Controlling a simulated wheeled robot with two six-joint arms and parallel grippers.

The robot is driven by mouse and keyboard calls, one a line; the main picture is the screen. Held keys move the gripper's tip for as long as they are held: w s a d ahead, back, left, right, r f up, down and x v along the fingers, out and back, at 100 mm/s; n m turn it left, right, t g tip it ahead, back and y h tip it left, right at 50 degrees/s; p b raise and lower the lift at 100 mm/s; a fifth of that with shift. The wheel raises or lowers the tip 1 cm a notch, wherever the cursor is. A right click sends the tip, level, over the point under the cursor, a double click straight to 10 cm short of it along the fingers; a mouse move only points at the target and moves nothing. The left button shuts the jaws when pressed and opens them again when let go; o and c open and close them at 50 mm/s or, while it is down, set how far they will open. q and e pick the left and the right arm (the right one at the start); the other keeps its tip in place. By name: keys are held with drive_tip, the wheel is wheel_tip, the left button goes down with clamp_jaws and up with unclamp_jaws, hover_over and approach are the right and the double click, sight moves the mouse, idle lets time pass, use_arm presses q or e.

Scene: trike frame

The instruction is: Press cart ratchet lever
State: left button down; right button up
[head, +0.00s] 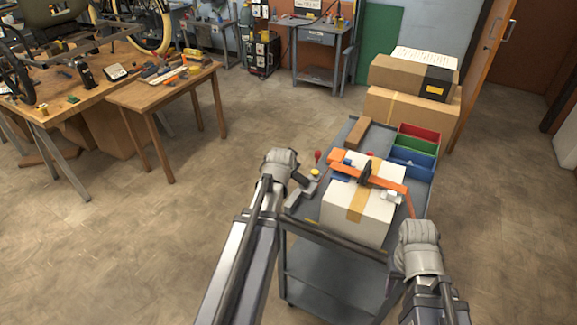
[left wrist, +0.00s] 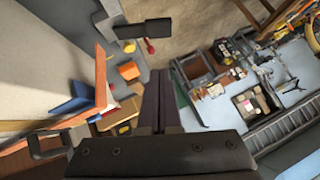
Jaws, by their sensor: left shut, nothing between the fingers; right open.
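A white box (head: 345,212) sits on the grey cart with an orange strap (head: 391,181) across its top. The strap's black ratchet lever (head: 365,173) stands up on the box top. My left gripper (head: 303,179) is left of the box, apart from the lever, over the cart's left side. In the left wrist view its fingers (left wrist: 161,101) are together and empty, with the orange strap (left wrist: 101,76) to their left. My right gripper (head: 416,238) is at the cart's near right corner, right of the box; its fingers are largely hidden, and it is open.
Red, green and blue bins (head: 413,157) and a brown block (head: 357,132) lie at the cart's far end. Cardboard boxes (head: 408,106) stand behind it. A wooden workbench (head: 160,95) is at upper left. The floor left of the cart is clear.

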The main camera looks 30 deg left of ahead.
use_arm(q)
drive_tip(key=shift+a+r, duration=0.15)
drive_tip(key=shift+a, duration=0.1)
drive_tip(key=shift+w, duration=0.1)
drive_tip(key=b, duration=0.7)
hover_over(295, 175)
drive_tip(key=s+a, duration=0.1)
wheel_tip(295, 175, down, 8)
drive_tip(key=shift+r, duration=0.2)
drive_tip(key=shift+s+a+f+b, duration=0.15)
drive_tip(key=shift+a+f+b, duration=0.05)
drive_tip(key=shift+f+b, duration=0.4)
drive_tip(key=shift+s+a+f+b, duration=0.1)
drive_tip(key=shift+a+f+b, duration=0.1)
drive_tip(key=shift+f+b, duration=0.35)
drive_tip(key=shift+a+f+b, duration=0.25)
drive_tip(key=shift+f+b, duration=0.05)
drive_tip(key=shift+b, duration=0.2)
